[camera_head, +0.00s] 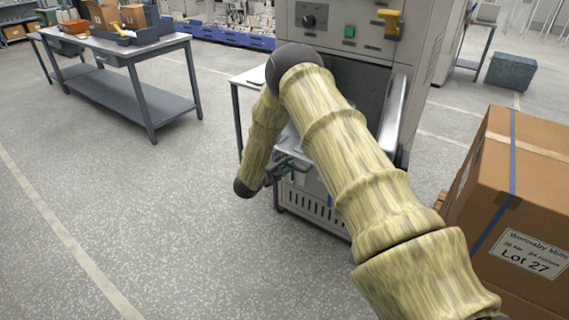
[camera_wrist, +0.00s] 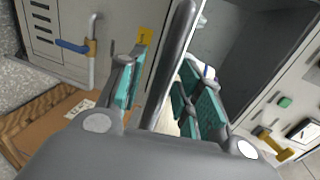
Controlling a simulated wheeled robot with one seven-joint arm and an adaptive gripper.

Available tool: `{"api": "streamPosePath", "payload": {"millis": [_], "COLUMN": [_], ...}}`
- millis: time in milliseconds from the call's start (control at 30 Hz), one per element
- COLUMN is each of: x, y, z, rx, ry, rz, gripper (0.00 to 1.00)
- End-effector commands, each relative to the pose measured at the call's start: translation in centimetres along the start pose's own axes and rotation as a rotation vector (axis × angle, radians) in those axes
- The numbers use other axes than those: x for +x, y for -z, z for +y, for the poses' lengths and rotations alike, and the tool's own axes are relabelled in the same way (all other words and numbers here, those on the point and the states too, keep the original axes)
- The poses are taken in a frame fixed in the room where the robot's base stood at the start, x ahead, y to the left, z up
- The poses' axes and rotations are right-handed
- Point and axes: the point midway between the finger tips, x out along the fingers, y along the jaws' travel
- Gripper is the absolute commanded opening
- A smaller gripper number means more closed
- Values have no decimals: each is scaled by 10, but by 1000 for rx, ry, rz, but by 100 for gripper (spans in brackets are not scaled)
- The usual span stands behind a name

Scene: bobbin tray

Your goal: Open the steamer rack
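The steamer (camera_head: 350,42) is a grey cabinet with a black knob, a green button and a yellow handle above a dark opening (camera_head: 358,82). A light grey panel (camera_head: 393,112) stands at the opening's right side; my arm hides much of the front. My gripper (camera_head: 290,166) is low at the cabinet's front, partly hidden by my arm. In the wrist view its teal-padded fingers (camera_wrist: 160,88) are apart, with a grey bar (camera_wrist: 176,55) running between them. I see gaps beside the bar; whether a pad touches it is unclear. The dark interior (camera_wrist: 245,55) shows right of the bar.
A large cardboard box (camera_head: 525,205) stands close on the right, beside my arm. A workbench (camera_head: 120,50) with boxes is at the far left. A blue-handled valve (camera_wrist: 75,46) shows in the wrist view. The floor at left and centre is clear.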

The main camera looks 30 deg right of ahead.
Motion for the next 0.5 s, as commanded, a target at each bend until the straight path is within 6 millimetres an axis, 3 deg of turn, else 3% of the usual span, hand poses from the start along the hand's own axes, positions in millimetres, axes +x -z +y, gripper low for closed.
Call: {"api": "streamPosePath", "payload": {"millis": [367, 500], "x": [4, 4], "y": [0, 0], "z": [0, 0], "rx": [-1, -1], "ry": [0, 0], "rz": [0, -1], "gripper": [35, 10]}}
